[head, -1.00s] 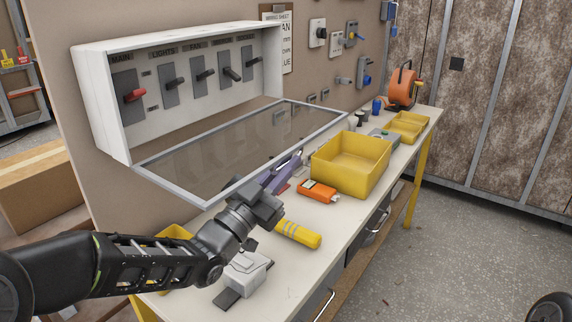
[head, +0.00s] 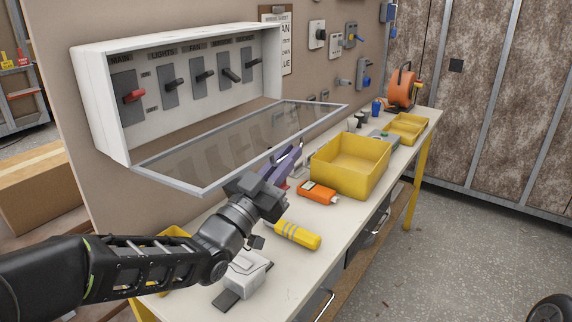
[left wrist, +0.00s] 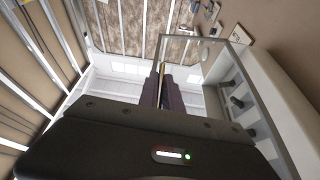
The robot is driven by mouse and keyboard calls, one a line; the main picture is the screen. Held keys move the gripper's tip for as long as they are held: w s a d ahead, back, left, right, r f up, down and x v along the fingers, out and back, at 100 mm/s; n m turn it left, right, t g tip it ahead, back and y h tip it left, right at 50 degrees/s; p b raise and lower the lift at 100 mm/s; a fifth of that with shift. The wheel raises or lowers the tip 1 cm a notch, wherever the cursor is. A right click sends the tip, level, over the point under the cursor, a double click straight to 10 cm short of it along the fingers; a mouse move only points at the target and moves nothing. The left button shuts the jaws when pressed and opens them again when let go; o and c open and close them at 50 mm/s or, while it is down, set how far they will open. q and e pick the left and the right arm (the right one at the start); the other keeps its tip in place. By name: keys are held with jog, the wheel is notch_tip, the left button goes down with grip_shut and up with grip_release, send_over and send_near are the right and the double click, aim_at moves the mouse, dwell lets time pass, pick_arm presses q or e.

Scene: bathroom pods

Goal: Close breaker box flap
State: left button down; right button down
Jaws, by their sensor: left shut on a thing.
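The breaker box (head: 108,100) is a white case on the wall board at upper left, with a row of switches inside. Its flap (head: 200,191) is a clear pane in a grey frame, hinged along the box's lower edge. The flap is open and juts out over the bench, its outer edge tilted a little upward. My left gripper (head: 285,160) is at the flap's outer edge, its purple fingers shut on the frame. In the left wrist view the fingers (left wrist: 172,88) are close together and meet the flap's frame (left wrist: 238,36). My right gripper is out of view.
On the bench (head: 300,270), below the flap, are a yellow bin (head: 350,165), an orange meter (head: 318,192), a yellow-handled tool (head: 297,234) and a grey-white block (head: 243,272). An orange reel (head: 402,88) stands at the far end. Open floor lies right.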

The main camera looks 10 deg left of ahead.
aim_at(286, 136)
pick_arm(q)
notch_tip(286, 136, up, 6)
jog(key=n+y, duration=0.1)
jog(key=n, duration=0.1)
jog(key=n+y, duration=0.1)
jog(key=n, duration=0.1)
jog(key=n+t+y, duration=0.1)
jog(key=shift+a+r+n+b, duration=0.1)
jog(key=shift+r+n+b, duration=0.2)
jog(key=shift+n, duration=0.1)
jog(key=r+n+y, duration=0.1)
jog(key=a+r+n+y, duration=0.1)
jog(key=r+n, duration=0.1)
jog(key=a+r+n, duration=0.1)
jog(key=r+n, duration=0.1)
jog(key=shift+w+r+y, duration=0.2)
jog(key=shift+w+y, duration=0.2)
jog(key=w+a+r+n+g+y+p, duration=0.2)
jog(key=w+a+r+n+y+p, duration=0.1)
jog(key=a+r+n+p, duration=0.4)
jog(key=shift+w+a+r+n+g+y, duration=0.3)
jog(key=shift+w+a+r+n+y, duration=0.2)
jog(key=shift+a+n, duration=1.4)
jog(key=c, duration=1.8)
grip_release()
jog(key=shift+w+f, duration=0.1)
jog(key=shift+w, duration=0.05)
jog(key=shift+o, duration=1.4)
jog(key=shift+d, duration=0.1)
